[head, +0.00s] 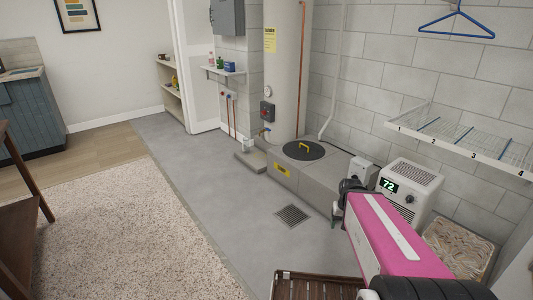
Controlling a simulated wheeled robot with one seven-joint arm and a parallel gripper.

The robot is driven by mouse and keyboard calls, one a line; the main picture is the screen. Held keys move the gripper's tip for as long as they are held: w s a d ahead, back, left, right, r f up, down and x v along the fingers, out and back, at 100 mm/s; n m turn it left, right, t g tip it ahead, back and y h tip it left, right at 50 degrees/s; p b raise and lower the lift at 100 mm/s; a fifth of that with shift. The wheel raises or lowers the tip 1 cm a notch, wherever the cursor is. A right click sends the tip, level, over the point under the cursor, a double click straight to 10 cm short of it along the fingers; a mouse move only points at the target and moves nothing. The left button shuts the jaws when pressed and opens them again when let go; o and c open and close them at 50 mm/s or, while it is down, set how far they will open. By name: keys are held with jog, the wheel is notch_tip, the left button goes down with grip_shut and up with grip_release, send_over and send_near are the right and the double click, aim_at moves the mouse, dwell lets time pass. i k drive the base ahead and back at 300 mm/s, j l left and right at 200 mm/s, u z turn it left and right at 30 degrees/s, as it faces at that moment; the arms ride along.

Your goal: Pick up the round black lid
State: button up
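The round black lid (292,154) lies flat on top of a low grey plinth (318,182) against the block wall. My pink arm reaches in from the lower right. At its far end, the dark shape of my gripper (347,194) is small and partly hidden by the arm. It is in front of the plinth's right part, apart from the lid in the picture. I cannot make out its fingers or anything held.
A tall cream tank (286,75) with a copper pipe stands behind the lid. A white dehumidifier (408,190) is right of the plinth. A numbered wire rack (465,138) juts from the right wall. A slatted wooden piece (315,287) is at the bottom. Grey floor (215,190) is clear left of the plinth.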

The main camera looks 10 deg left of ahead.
aim_at(304, 151)
jog(key=u, duration=0.15)
jog(key=i+j+z, duration=0.15)
jog(key=i+j, duration=0.15)
jog(key=i+j+z, duration=0.1)
jog(key=i+j, duration=0.3)
jog(key=i+j+z, duration=0.15)
jog(key=i+j, duration=0.2)
jog(key=i+j+z, duration=0.1)
jog(key=i+j, duration=0.25)
jog(key=i+j+z, duration=0.15)
jog(key=i+j, duration=0.15)
jog(key=j, duration=0.25)
jog(key=i+j+z, duration=0.1)
jog(key=i+j, duration=0.15)
jog(key=j, duration=0.2)
jog(key=i+j+z, duration=0.15)
jog(key=i+j, duration=0.15)
jog(key=j, duration=0.2)
jog(key=i+j+z, duration=0.15)
jog(key=j, duration=0.4)
jog(key=i, duration=0.05)
